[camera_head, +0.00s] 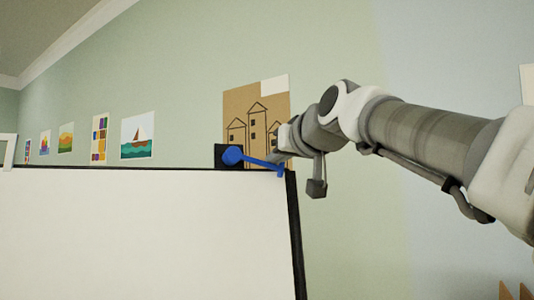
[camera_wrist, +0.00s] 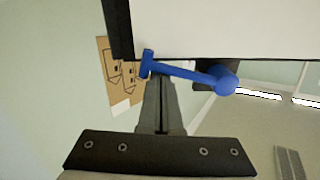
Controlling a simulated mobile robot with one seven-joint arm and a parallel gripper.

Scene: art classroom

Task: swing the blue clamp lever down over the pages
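The blue clamp lever (camera_head: 258,161) lies almost level along the top edge of the white pages (camera_head: 140,230), near their right corner. Its round end (camera_head: 232,155) is at a black block (camera_head: 222,150), and its short crossbar end (camera_head: 282,169) is at the right corner, slightly lower. The wrist view shows the lever (camera_wrist: 187,72) crossing just beyond my fingertips, with the crossbar to the left and the round end to the right. My gripper (camera_wrist: 161,82) has its fingers together with only a thin dark line between them. It (camera_head: 277,154) is by the lever's right part; contact is unclear.
A dark frame (camera_head: 296,235) edges the pages on the right. A brown building drawing (camera_head: 241,105) and several pictures, including a sailboat (camera_head: 137,135), hang on the green wall behind. The space right of the frame, below my arm, looks clear.

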